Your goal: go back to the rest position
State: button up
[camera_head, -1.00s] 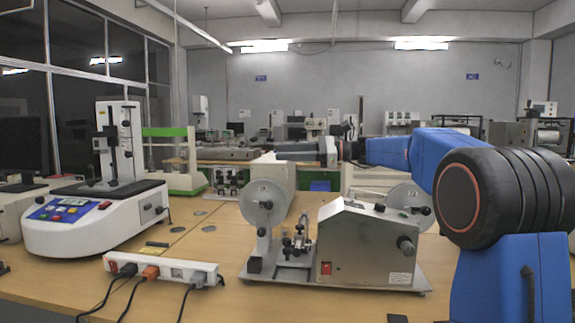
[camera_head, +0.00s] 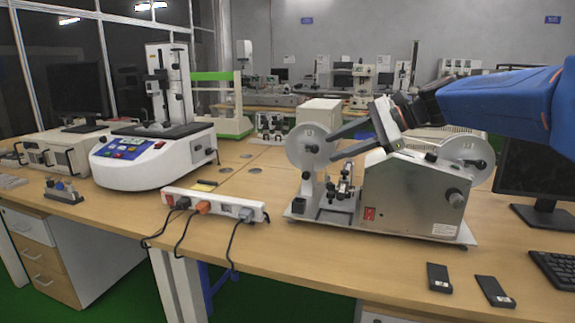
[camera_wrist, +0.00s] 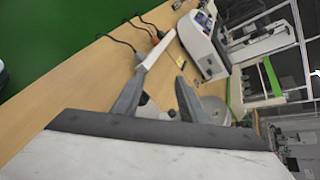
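My gripper (camera_head: 332,147) reaches in from the right on the blue arm. It hangs above and in front of a metal bench machine with two reels (camera_head: 412,193). Its two dark fingers point left and stand apart. Nothing shows between them. In the wrist view the fingers of my gripper (camera_wrist: 160,76) are also apart, with the wooden table, a white reel (camera_wrist: 214,110) and part of the machine beyond them. I cannot tell the exact gap between the fingers and the machine.
A white power strip (camera_head: 214,204) with cables lies left of the machine. A white tester (camera_head: 152,160) stands farther left. Two small black blocks (camera_head: 438,277) (camera_head: 495,291), a keyboard (camera_head: 556,270) and a monitor (camera_head: 537,174) are at the right. The table's front edge is near.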

jog(key=s+d+f+n+h, duration=0.4)
jog(key=s+d+f, duration=0.1)
jog(key=s+f, duration=0.4)
jog(key=s+d+f+n+h, duration=0.3)
jog(key=s+f, duration=0.6)
jog(key=s, duration=0.3)
jog(key=s+d+f+n+h, duration=0.4)
jog(key=s+d+f+n, duration=0.2)
jog(key=s+f, duration=0.4)
jog(key=shift+s+d+t+h, duration=0.3)
jog(key=shift+s+d+t, duration=0.1)
jog(key=shift+d, duration=0.3)
